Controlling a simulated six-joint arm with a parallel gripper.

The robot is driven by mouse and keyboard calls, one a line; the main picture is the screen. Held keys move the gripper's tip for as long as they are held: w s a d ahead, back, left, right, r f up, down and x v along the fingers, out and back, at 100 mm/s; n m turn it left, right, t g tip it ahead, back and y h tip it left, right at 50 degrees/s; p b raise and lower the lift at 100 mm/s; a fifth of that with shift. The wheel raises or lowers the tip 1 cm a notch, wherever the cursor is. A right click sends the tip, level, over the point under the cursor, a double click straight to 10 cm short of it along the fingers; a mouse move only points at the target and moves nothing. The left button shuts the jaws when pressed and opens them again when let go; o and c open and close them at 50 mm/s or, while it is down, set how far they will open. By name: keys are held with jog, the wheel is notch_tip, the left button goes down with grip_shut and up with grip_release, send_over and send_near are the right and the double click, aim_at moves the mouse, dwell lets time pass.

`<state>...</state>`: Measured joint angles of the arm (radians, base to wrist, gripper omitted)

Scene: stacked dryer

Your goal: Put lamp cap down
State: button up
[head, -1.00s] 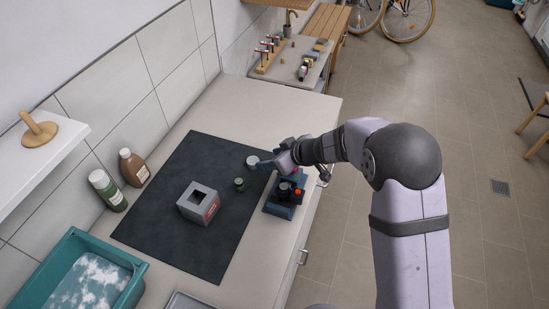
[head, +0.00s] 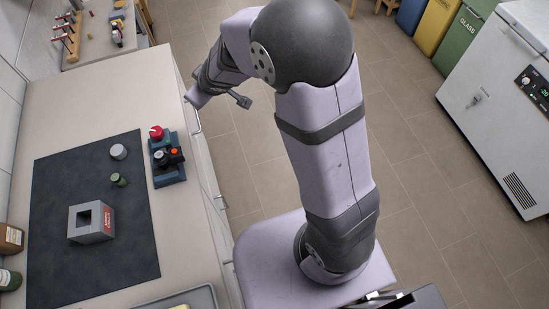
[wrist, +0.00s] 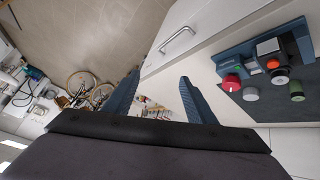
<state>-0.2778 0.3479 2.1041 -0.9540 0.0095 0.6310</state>
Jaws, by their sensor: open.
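Several small caps show, and I cannot tell which is the lamp cap. A red cap (head: 156,131) stands at the far end of a blue holder (head: 169,176). A pale grey cap (head: 118,152) and a green one (head: 119,180) stand on the dark mat (head: 60,175), left of the holder. The wrist view also shows the red cap (wrist: 232,82), grey cap (wrist: 250,94) and green cap (wrist: 297,90). My gripper (wrist: 158,85) is open with nothing between its fingers. It is beyond the counter's right edge, apart from the caps; its fingertips are hard to see in the head view.
The holder also carries a dark block with an orange-red button (head: 174,151). A grey box (head: 92,222) with a square opening stands on the mat. Drawer handles (head: 220,201) stick out from the counter front.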

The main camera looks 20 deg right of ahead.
jog(key=s+d+m+g+h, duration=0.3)
jog(key=s+d+m+g, duration=0.15)
jog(key=s+d, duration=1)
jog(key=s+f+m+g+y, duration=0.1)
jog(key=s+m+g, duration=0.1)
jog(key=s, duration=1.1)
jog(key=shift+a+f+g, duration=0.3)
jog(key=shift+f+g, duration=0.1)
jog(key=shift+g, duration=0.15)
